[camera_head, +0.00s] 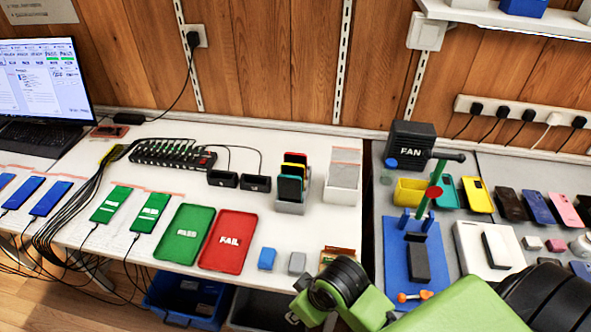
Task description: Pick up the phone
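Several phones are in view and I cannot tell which one is meant. Two phones with green screens (151,212) lie on the white table at left, with cables. Several phones with blue screens (50,199) lie further left. A dark phone-like slab (419,263) lies on the blue mat (396,263) at right. Coloured phones stand in a grey rack (291,206). More phones, one of them yellow (477,195), lie on the grey right-hand table. My green and black arm crosses the lower right; no gripper fingers show. My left arm is out of view.
A green PASS tray (185,254) and a red FAIL tray (219,260) lie side by side. Blue and black bins stand below. Cables hang over the left table's front edge.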

